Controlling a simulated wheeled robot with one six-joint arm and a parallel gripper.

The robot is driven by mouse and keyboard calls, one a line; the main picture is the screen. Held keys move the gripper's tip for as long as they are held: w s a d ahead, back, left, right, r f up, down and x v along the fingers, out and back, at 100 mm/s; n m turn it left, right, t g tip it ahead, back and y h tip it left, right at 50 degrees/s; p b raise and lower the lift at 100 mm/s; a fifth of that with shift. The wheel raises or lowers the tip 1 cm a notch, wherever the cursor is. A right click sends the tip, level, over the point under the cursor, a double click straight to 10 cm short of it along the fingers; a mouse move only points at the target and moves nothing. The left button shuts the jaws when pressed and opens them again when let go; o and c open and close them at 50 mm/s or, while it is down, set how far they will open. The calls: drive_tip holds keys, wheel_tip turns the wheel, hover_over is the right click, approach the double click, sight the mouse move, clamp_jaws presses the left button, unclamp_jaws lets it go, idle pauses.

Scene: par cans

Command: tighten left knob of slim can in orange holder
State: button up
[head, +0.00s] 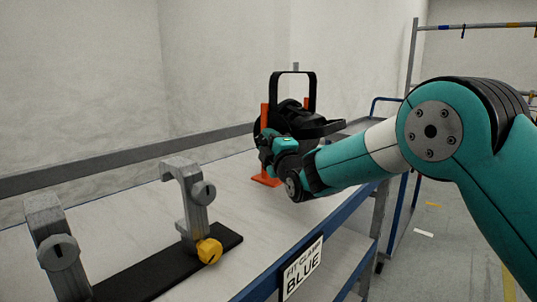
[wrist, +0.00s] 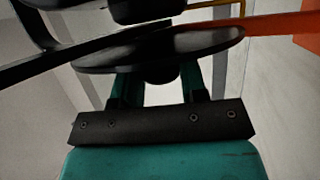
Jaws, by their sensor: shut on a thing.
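The slim can (head: 291,113) is black and sits in the orange holder (head: 266,181) at the far part of the bench. A black bracket loop (head: 295,73) stands above it, and another sticks out to the right. My gripper (head: 272,150) is at the near side of the can and hides part of it. In the wrist view, my gripper's (wrist: 161,84) two teal fingers are shut on a dark round knob (wrist: 162,74) under a black disc. The fingertips are partly hidden by the disc. A piece of the orange holder (wrist: 300,22) shows at upper right.
Grey hook clamps (head: 187,195) on a black bar, one with a yellow knob (head: 209,250), stand at front left. A railed cart (head: 400,190) is behind right.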

drive_tip(key=shift+f+t+b, duration=0.45)
drive_tip(key=shift+t+b, duration=0.05)
drive_tip(key=shift+b, duration=0.65)
drive_tip(key=shift+r+m+b, duration=0.3)
drive_tip(key=shift+m+b, duration=0.1)
drive_tip(key=o, duration=0.9)
drive_tip(key=shift+r, duration=0.1)
